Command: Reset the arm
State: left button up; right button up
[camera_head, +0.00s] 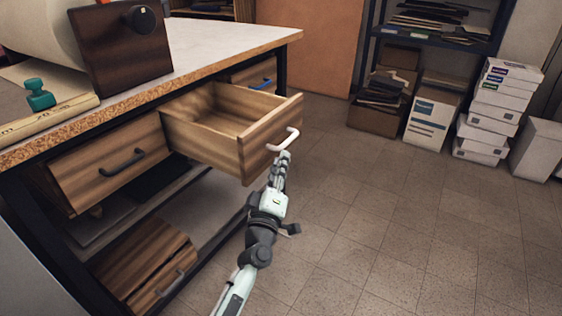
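My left gripper (282,160) reaches up from the bottom of the head view, at the front of an open, empty wooden drawer (255,140). Its fingertips are at the lower end of the drawer's white handle (284,141). I cannot tell whether they touch or grip the handle. The fingers are seen from behind and look close together. My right gripper is not in view.
The drawer sticks out from a workbench (235,38) with a dark frame. A closed drawer (108,165) with a black handle is at its left. A teal object (39,96) lies on the bench. Boxes and shelves stand at the back right. The tiled floor (400,220) at right is clear.

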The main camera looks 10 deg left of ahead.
pick_arm(q)
jog(key=s+a+f+m+g+h, duration=0.1)
jog(key=s+f+m+g+h, duration=0.1)
jog(key=s+f+m+g, duration=0.55)
jog(key=s+f+m+g+h, duration=0.2)
jog(key=s+f+m, duration=0.2)
jog(key=s+f, duration=0.65)
jog(key=s+a+f+m+g+y, duration=0.1)
jog(key=s+a+f+g, duration=0.3)
jog(key=s, duration=0.4)
jog(key=s+a+f+m+g+y, duration=0.1)
jog(key=s+a+f+g+y, duration=0.3)
jog(key=s+a+f, duration=0.2)
jog(key=s+a, duration=0.2)
jog(key=a, duration=0.1)
jog(key=shift+f, duration=0.4)
